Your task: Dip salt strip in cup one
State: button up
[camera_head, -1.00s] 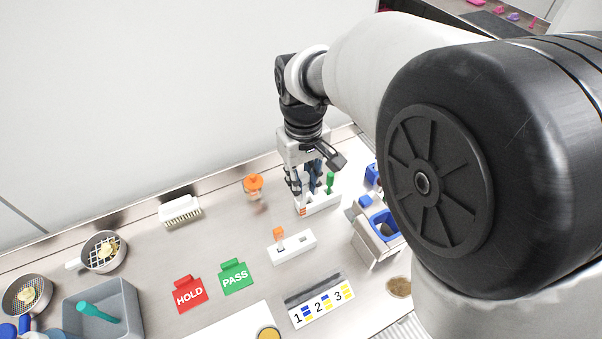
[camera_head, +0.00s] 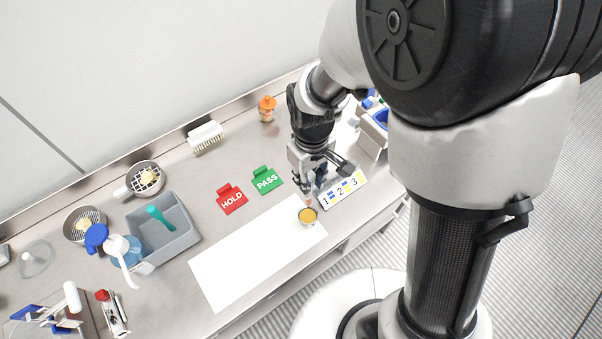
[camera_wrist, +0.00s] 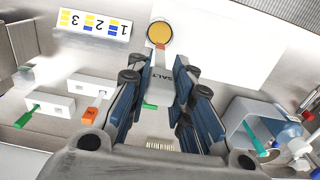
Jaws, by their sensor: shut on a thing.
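My gripper (camera_head: 309,197) is shut on the salt strip and holds it at the right end of the white mat. In the wrist view the strip (camera_wrist: 160,60) is narrow and pale, with a reddish-orange end, and a grey part marked SALT (camera_wrist: 182,75) shows between the fingers. A round cup of yellow contents (camera_head: 307,217) stands on the mat just below the gripper. It also shows in the wrist view (camera_wrist: 159,34), where the strip's orange end overlaps its near rim. I cannot tell whether the strip touches the contents.
The 1-2-3 card (camera_head: 343,189) lies right of the gripper. The red HOLD (camera_head: 231,200) and green PASS (camera_head: 266,180) signs stand left. A grey bin (camera_head: 183,245) is farther left. The white mat (camera_head: 250,262) is otherwise clear.

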aim_at(309, 202)
jog(key=shift+w+f+b, duration=0.1)
jog(key=shift+f+b, duration=0.35)
jog(key=shift+f, duration=0.25)
notch_tip(309, 202, down, 11)
jog(key=b, duration=0.8)
jog(key=shift+r, duration=0.3)
dwell(0.6)
notch_tip(309, 202, up, 12)
jog(key=p, duration=0.9)
dwell(0.3)
dwell(2.1)
